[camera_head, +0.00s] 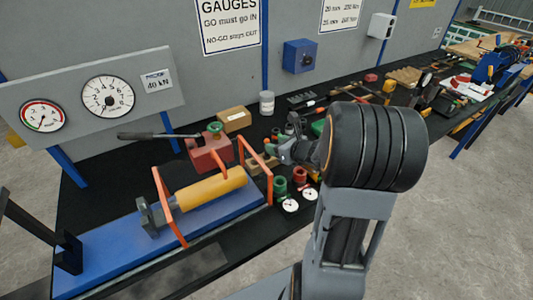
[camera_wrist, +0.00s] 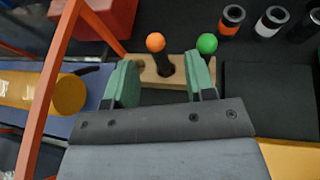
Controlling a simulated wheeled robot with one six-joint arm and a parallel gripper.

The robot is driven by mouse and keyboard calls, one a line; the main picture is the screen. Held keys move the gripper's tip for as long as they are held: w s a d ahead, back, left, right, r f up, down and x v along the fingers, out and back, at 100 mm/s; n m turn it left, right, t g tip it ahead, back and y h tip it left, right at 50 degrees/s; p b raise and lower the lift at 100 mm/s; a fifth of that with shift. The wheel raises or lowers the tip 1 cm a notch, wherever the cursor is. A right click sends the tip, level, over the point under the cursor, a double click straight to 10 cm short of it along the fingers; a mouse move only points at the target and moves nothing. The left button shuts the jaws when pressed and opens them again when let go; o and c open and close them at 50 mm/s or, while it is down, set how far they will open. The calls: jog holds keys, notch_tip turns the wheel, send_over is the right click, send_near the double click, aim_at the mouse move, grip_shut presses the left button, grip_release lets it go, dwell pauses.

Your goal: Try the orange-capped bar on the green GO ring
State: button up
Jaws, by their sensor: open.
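In the wrist view the orange-capped bar (camera_wrist: 165,64) is a dark rod with an orange ball on top, standing in a wooden block (camera_wrist: 148,77). A green-capped bar (camera_wrist: 207,44) stands in the same block to its right, partly hidden by a finger. My gripper (camera_wrist: 162,84) is open, its green finger pads left and right of the orange-capped bar, with gaps on both sides. In the head view my gripper (camera_head: 286,150) is over the block, small and partly hidden by my arm. A green ring (camera_head: 280,187), apparently the GO ring, stands on the bench beside a red ring (camera_head: 300,175).
White tags (camera_head: 290,205) lie by the rings. A yellow cylinder (camera_head: 211,189) lies inside an orange frame (camera_head: 166,206) left of my gripper. A red hand pump (camera_head: 208,152) stands behind it. Several banded black cylinders (camera_wrist: 232,18) stand at the wrist view's upper right.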

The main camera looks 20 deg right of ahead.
aim_at(267, 155)
jog(key=shift+p+x, duration=0.35)
jog(key=shift+x, duration=2.2)
jog(key=shift+a, duration=0.15)
jog(key=shift+c, duration=0.3)
grip_shut()
